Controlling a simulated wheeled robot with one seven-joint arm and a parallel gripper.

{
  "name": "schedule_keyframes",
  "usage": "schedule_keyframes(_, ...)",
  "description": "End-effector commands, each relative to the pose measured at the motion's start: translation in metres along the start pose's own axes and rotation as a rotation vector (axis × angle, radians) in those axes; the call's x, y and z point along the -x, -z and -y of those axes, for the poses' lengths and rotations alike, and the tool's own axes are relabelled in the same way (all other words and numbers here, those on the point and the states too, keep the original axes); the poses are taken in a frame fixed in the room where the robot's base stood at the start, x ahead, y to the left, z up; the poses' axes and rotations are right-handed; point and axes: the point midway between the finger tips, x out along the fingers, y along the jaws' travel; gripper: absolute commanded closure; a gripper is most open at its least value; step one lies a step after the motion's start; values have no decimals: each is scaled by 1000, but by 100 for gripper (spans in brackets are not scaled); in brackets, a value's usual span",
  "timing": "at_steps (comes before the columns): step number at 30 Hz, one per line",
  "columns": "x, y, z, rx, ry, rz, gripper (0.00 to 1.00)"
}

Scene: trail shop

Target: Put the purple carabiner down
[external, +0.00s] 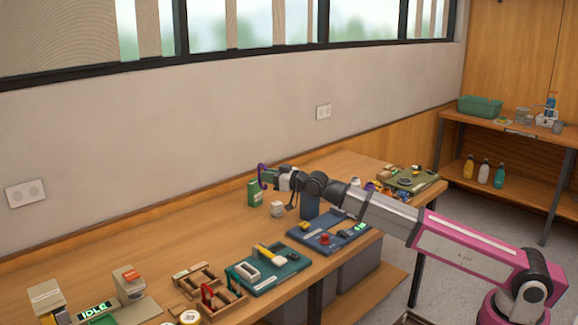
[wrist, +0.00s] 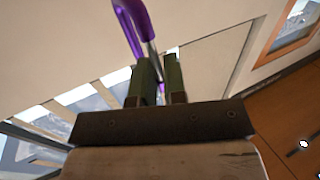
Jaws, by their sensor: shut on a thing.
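The purple carabiner (external: 262,177) is held at the tip of my gripper (external: 270,178), raised above the wooden workbench near the wall. In the wrist view the purple carabiner (wrist: 133,28), with a grey metal gate side, sticks out past the fingertips. My gripper (wrist: 160,80) is shut on it, with the two dark green fingers on either side. The lower part of the carabiner is partly hidden between the fingers. The wrist view looks toward the wall and windows, so no bench surface shows clearly there.
Below my gripper on the workbench (external: 150,237) stand a green box (external: 254,193) and a small white block (external: 277,209). A blue mat (external: 318,242), a teal mat (external: 250,283) and wooden trays (external: 189,277) lie toward the front. Bare bench lies along the wall to the left.

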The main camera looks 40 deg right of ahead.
Motion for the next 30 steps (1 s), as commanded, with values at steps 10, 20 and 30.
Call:
schedule_keyframes(10, 7, 34, -128, 0, -77, 2, 100)
schedule_keyframes(20, 36, 48, -247, 1, -179, 7, 100)
schedule_keyframes(30, 94, -33, -352, -1, -324, 18, 100)
